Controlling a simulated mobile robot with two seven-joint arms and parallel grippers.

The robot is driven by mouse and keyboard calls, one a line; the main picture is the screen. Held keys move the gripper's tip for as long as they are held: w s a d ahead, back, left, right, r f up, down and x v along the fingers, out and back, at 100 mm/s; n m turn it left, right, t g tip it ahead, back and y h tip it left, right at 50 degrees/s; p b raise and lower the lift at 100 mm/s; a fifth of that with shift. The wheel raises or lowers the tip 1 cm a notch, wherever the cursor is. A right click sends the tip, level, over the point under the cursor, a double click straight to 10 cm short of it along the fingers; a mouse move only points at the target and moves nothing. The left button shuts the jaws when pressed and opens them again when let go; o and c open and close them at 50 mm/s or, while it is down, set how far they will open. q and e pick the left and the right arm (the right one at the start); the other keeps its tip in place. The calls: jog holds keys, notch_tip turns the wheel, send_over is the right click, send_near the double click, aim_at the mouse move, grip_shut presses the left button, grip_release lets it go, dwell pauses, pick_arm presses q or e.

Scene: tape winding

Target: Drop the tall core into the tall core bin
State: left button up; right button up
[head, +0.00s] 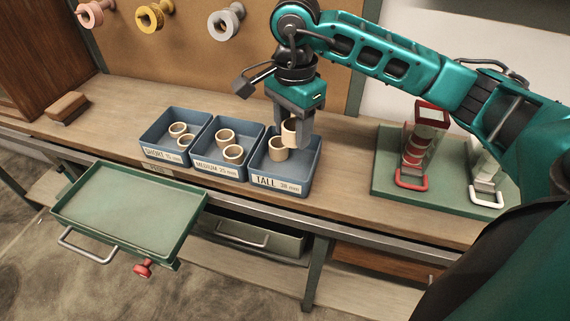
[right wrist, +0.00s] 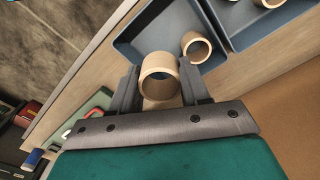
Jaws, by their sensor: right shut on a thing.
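My right gripper (head: 292,128) is shut on a tan tall core (head: 289,132) and holds it over the back part of the blue bin labelled TALL (head: 283,183). In the right wrist view the held core (right wrist: 159,67) sits between the two fingers, with its open end facing the camera. Another tan core (head: 278,149) rests inside the TALL bin; it also shows in the right wrist view (right wrist: 196,47). I cannot tell the exact height of the held core above the bin floor. My left gripper is not in view.
The MEDIUM bin (head: 213,167) and SHORT bin (head: 163,153) stand to the left, each with cores inside. A green mat (head: 384,185) with a red tape dispenser (head: 412,185) lies to the right. A green tray (head: 130,210) juts out at front left. A brush (head: 67,107) lies at back left.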

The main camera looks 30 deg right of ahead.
jog(key=o, duration=0.7)
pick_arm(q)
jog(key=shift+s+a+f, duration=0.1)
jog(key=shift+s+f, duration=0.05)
pick_arm(e)
jog(key=o, duration=0.4)
jog(key=shift+c, duration=0.2)
pick_arm(q)
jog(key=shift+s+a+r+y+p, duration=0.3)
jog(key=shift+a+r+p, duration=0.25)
jog(key=shift+p, duration=0.6)
pick_arm(e)
notch_tip(320, 180, up, 13)
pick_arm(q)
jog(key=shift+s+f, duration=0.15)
pick_arm(e)
jog(key=shift+s+f, duration=0.1)
